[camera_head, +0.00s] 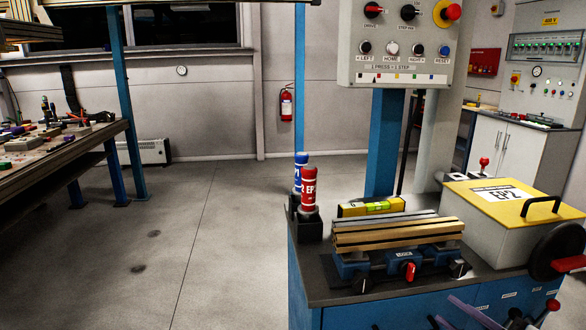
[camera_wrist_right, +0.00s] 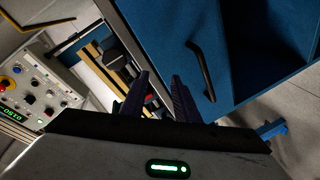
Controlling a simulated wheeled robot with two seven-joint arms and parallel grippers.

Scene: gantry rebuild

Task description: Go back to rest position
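My right gripper (camera_head: 455,317) shows at the bottom edge of the head view, in front of the blue cabinet, with only its dark purple fingers in sight. In the right wrist view the two fingers of my right gripper (camera_wrist_right: 160,95) stand apart with nothing between them, so it is open and empty. My left gripper is not in view.
A blue cabinet (camera_head: 305,285) carries a vice with wooden bars (camera_head: 395,236), a yellow level (camera_head: 370,207), red and blue bottles, and a yellow-lidded box (camera_head: 490,193). A control panel (camera_head: 400,45) hangs above. A cluttered workbench (camera_head: 85,135) stands left. The floor between is clear.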

